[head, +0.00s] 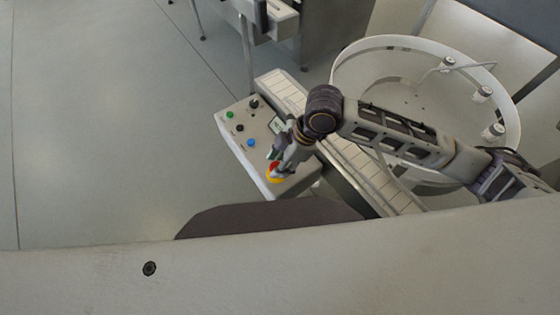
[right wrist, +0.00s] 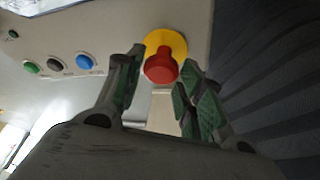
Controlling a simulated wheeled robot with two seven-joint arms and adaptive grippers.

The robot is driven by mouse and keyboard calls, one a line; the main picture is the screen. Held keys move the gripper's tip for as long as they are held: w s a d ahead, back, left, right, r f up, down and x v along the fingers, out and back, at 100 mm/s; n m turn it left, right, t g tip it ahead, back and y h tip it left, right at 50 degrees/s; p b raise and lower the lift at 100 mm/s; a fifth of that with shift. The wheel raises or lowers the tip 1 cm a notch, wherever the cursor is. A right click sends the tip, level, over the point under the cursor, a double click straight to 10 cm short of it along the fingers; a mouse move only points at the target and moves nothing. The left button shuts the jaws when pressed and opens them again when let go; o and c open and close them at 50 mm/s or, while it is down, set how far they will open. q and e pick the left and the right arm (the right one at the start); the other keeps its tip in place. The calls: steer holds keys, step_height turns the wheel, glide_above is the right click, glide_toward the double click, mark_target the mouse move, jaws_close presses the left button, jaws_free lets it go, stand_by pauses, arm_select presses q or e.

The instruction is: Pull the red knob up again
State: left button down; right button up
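The red knob (right wrist: 160,68) sits on a yellow disc (right wrist: 168,42) on the control box (head: 238,135). In the head view the yellow disc (head: 271,176) shows at the box's near corner, and my right gripper (head: 277,163) covers part of the knob. In the right wrist view my right gripper (right wrist: 158,80) is open. One finger is left of the knob and the other is right of it and lower. A gap shows on the left; I cannot tell whether the right finger touches. My left gripper is not in view.
The box also carries a green button (right wrist: 30,67), a black button (right wrist: 55,63) and a blue button (right wrist: 84,61). A conveyor (head: 365,170) runs beside the box. A large white ring-shaped machine (head: 350,60) stands to the right. The floor (head: 100,130) on the left is clear.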

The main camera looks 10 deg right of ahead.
steer(key=o, duration=0.4)
steer(key=shift+v, duration=6.1)
steer(key=shift+f, duration=0.1)
